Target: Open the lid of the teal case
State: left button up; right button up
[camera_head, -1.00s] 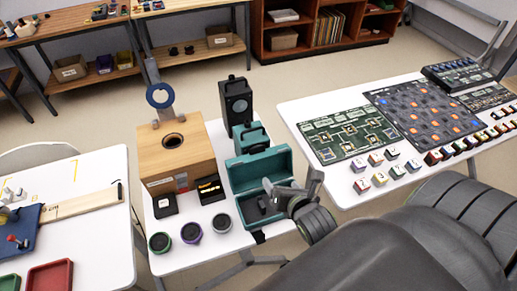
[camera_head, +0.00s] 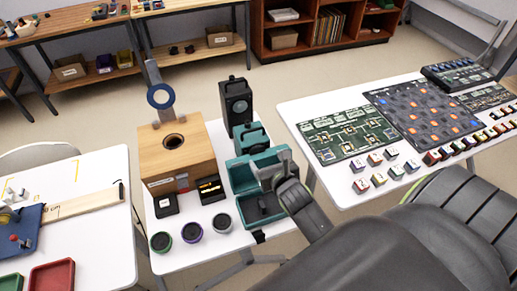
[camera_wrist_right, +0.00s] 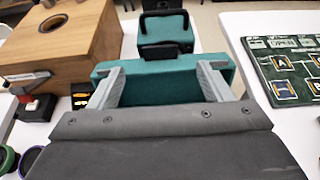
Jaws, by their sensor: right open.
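The teal case (camera_head: 240,179) stands on the middle white table with its lid raised at the back. Its dark interior shows in the head view, with a small dark item inside that I cannot make out. My right gripper (camera_head: 276,166) is at the right part of the raised lid, its fingers apart. In the right wrist view the teal lid (camera_wrist_right: 160,88) shows between and behind the two open fingers. I cannot tell whether they touch it. My forearm hides part of the case's front right. My left gripper is not in view.
A wooden box (camera_head: 190,153) with a round hole stands left of the case. Behind the case are a smaller teal object (camera_head: 249,137) and a black speaker (camera_head: 236,101). Several round pots line the front edge. A board table (camera_head: 325,185) lies right, across a gap.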

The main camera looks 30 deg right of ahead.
aim_at(257, 148)
jog(key=x, duration=0.8)
jog(key=shift+w, duration=0.25)
jog(key=shift+c, duration=0.4)
jog(key=c, duration=1.3)
jog(key=s+t+b, duration=0.2)
jog(key=b, duration=0.1)
jog(key=shift+s+a+h+b, duration=0.2)
jog(key=shift+a+h+b, duration=0.05)
jog(key=shift+h+b, duration=0.05)
jog(key=shift+s+a+r+t+b, duration=0.1)
jog(key=shift+s+r+t+b, duration=0.25)
jog(key=shift+b, duration=0.2)
jog(key=shift+s+r, duration=0.1)
jog(key=shift+s, duration=0.05)
jog(key=o, duration=1.4)
